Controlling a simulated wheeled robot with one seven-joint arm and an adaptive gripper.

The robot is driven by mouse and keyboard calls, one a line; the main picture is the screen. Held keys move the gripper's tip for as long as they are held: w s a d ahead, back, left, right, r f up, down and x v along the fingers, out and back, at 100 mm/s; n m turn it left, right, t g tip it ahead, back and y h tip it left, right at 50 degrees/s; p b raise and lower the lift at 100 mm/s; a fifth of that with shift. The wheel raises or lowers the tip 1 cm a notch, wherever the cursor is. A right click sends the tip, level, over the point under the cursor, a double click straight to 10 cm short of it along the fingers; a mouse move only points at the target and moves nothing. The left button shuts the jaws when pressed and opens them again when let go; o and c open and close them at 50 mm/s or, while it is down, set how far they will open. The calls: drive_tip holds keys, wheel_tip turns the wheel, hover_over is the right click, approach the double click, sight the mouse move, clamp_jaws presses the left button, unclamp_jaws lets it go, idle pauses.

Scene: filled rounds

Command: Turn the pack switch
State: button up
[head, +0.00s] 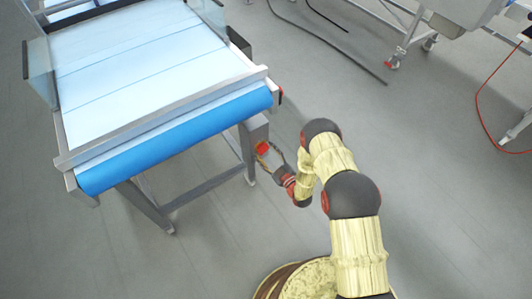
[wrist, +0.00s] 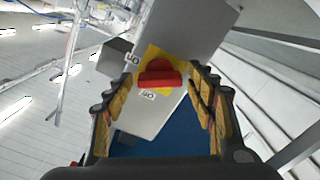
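The pack switch is a red rotary knob (wrist: 160,76) on a yellow plate (wrist: 181,104), fixed to a grey box (wrist: 199,32). Its raised handle lies roughly level across the wrist picture. An ON label shows at its upper left and an OFF label just below it. In the head view the red switch (head: 262,148) is small, on the box under the conveyor's near right corner. My gripper (head: 271,158) is open in front of it. In the wrist view the gripper's fingers (wrist: 162,88) stand apart on either side of the knob, with nothing visibly held.
The conveyor (head: 150,60), with a pale belt and blue front roller, stands at the left on grey legs (head: 150,208). A dark cable (head: 330,45) lies on the floor at the back. A red cable (head: 480,110) hangs at the right. The floor right of my arm is clear.

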drive_tip(key=c, duration=1)
drive_tip(key=shift+o, duration=0.2)
drive_tip(key=shift+m, duration=2.9)
drive_tip(key=o, duration=1.2)
drive_tip(key=v, duration=1.2)
